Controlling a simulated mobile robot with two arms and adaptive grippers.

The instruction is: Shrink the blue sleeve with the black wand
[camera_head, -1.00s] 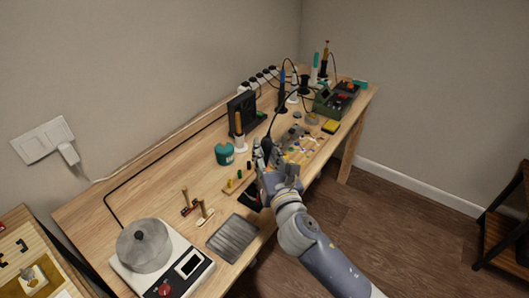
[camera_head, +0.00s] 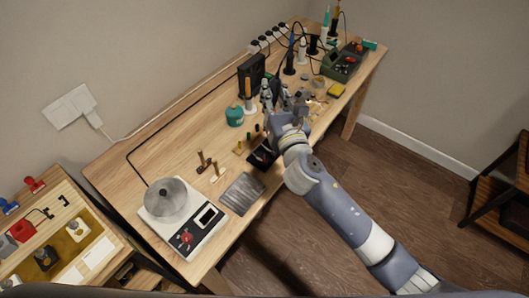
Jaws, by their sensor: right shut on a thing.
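My right gripper (camera_head: 284,97) is at the far part of the workbench (camera_head: 150,150), in front of the dark upright stand. It is shut on what looks like the black wand. The fingers hide most of the wand, and a black cord loops up behind them towards the back. Several small coloured pieces (camera_head: 316,106) lie on the bench just right of the gripper, partly covered by it. The blue sleeve is too small to make out among them. My left gripper is not in view.
A teal jar (camera_head: 234,117) and dark stand (camera_head: 252,73) are left of the gripper. Behind it stand upright tools, a power strip (camera_head: 268,39) and a green station (camera_head: 345,62).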

